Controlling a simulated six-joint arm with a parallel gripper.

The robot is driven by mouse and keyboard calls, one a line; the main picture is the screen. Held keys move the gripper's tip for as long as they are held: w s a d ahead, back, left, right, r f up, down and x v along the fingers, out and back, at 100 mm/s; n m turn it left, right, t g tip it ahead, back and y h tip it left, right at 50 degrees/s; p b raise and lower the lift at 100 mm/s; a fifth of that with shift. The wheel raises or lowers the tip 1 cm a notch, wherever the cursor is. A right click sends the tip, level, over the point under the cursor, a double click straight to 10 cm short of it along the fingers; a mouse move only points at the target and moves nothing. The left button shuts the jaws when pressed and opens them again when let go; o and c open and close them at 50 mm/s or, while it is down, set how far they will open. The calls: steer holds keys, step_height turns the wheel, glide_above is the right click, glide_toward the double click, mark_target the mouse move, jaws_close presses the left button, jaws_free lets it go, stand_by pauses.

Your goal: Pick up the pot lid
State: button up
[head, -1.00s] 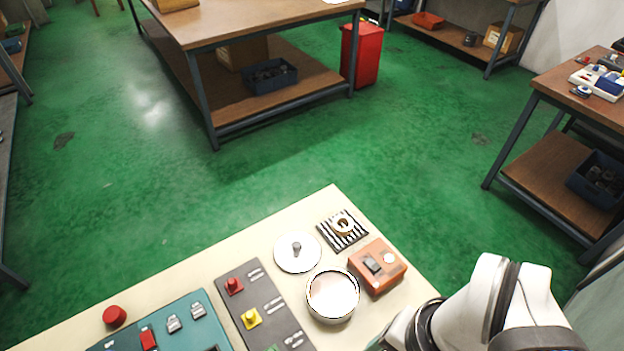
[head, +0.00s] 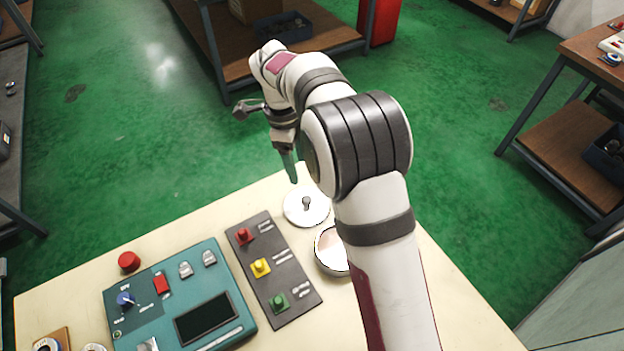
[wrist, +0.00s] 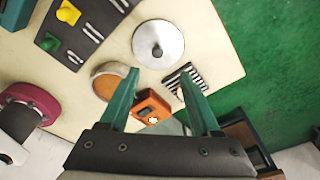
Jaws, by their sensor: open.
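The pot lid (head: 306,208) is a flat silvery disc with a dark knob in its middle. It lies on the cream table near its far edge, and it also shows whole in the wrist view (wrist: 158,44). The pot (head: 331,250) stands beside the lid and is partly covered by my arm in the head view; its open top (wrist: 114,82) shows in the wrist view. My gripper (wrist: 161,84) has its green fingers spread, with nothing held. In the head view its fingertips (head: 292,178) are above and apart from the lid.
A grey panel with red, yellow and green buttons (head: 272,266) lies left of the pot. A teal control box (head: 180,296) is farther left. An orange switch box (wrist: 150,107) and a striped block (wrist: 184,80) are near the pot. Bare table surrounds the lid's far side.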

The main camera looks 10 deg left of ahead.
mark_target(306, 198)
steer(key=f, duration=0.4)
steer(key=d+f, duration=0.1)
steer(key=f, duration=0.7)
steer(key=shift+s+d+f, duration=0.1)
steer(key=shift+s+d, duration=0.15)
steer(key=shift+d, duration=0.15)
jaws_close()
